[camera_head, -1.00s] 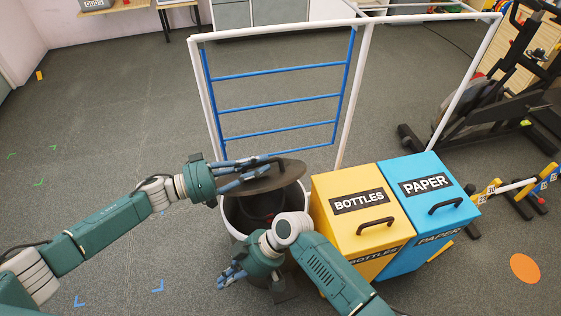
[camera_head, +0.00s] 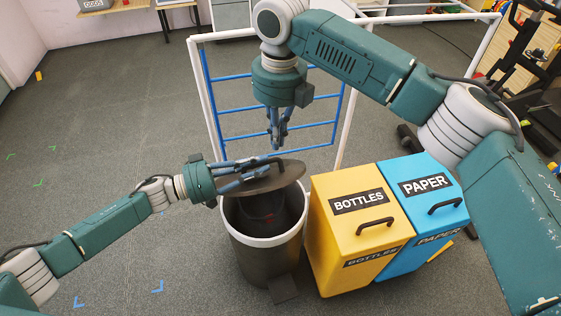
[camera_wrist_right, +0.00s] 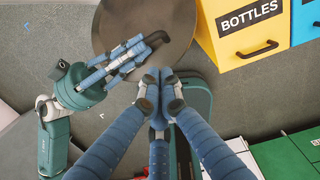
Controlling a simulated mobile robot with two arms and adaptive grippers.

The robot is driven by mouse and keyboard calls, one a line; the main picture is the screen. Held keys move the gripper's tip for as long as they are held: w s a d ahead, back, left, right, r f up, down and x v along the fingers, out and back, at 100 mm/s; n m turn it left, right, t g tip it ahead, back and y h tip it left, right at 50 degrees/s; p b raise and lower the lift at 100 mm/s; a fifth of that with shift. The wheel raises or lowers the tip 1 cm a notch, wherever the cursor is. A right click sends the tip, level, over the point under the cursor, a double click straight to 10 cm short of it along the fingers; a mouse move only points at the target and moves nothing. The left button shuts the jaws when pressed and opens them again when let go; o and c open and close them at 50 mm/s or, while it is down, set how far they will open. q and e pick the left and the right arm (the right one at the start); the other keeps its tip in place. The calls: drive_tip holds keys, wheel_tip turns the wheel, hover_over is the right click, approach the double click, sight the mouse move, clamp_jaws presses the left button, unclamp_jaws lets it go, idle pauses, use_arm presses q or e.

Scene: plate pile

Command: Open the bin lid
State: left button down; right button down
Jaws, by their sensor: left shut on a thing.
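The round grey-brown lid (camera_head: 288,176) is raised and tilted above the dark bin (camera_head: 262,262), whose white rim and dark inside show. My left gripper (camera_head: 272,163) is shut on the black handle on top of the lid. In the right wrist view the lid (camera_wrist_right: 178,22) is at the top, with my left gripper (camera_wrist_right: 148,42) at its handle. My right gripper (camera_head: 277,147) hangs above and beyond the lid, apart from it, with no object in it. Its fingers (camera_wrist_right: 160,80) lie close together, but I cannot tell whether they are fully shut.
A yellow BOTTLES bin (camera_head: 340,235) and a blue PAPER bin (camera_head: 430,195) stand right of the open bin. A white-framed rack with blue bars (camera_head: 290,97) stands behind. An exercise machine (camera_head: 525,85) is at the far right. The floor at left is mostly clear.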

use_arm(q)
drive_tip(key=shift+w+r, duration=0.1)
use_arm(e)
approach(281, 173)
drive_tip(key=f, duration=0.5)
drive_tip(key=shift+s+a+f, duration=0.1)
drive_tip(key=shift+a+f, duration=0.1)
drive_tip(key=shift+f, duration=0.1)
use_arm(q)
drive_tip(key=shift+d, duration=0.1)
use_arm(e)
drive_tip(key=shift+w+a+r, duration=0.25)
drive_tip(key=shift+w+r, duration=0.35)
